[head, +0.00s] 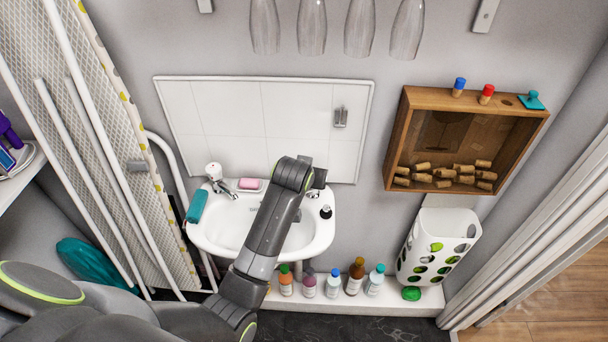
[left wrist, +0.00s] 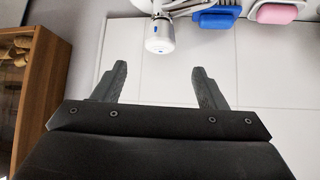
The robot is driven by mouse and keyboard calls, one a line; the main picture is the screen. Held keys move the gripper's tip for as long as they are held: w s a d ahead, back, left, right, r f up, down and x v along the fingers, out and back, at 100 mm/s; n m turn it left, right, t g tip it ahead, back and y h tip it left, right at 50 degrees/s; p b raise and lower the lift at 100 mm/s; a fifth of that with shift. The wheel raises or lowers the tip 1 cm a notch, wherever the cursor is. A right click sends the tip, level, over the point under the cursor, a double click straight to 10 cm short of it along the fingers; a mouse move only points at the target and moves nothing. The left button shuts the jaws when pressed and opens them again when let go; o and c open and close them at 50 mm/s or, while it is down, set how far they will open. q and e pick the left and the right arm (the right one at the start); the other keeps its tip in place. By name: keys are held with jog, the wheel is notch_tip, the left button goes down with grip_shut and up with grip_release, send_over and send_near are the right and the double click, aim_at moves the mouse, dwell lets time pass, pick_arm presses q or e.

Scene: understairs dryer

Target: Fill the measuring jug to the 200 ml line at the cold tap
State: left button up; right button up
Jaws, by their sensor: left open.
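The white washbasin (head: 215,235) hangs on the wall, with a chrome tap with a white top (head: 213,171) at its back left. My left gripper (left wrist: 158,72) is open, with nothing between its fingers. In the left wrist view, a tap with a round white top (left wrist: 160,38) shows just beyond the fingertips, apart from them. In the head view, my left arm reaches across the basin to its back right, and the arm hides that part of the rim. I see no measuring jug in either view. My right gripper is not in view.
Pink soap (head: 249,184) and a blue item (left wrist: 217,18) are near the taps. A small dispenser (head: 326,212) stands at the right. Bottles (head: 355,277) line the ledge below. A wooden cork box (head: 397,140) is on the wall.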

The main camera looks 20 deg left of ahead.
pick_arm(q)
jog(key=v, duration=0.5)
jog(key=shift+s+r, duration=0.2)
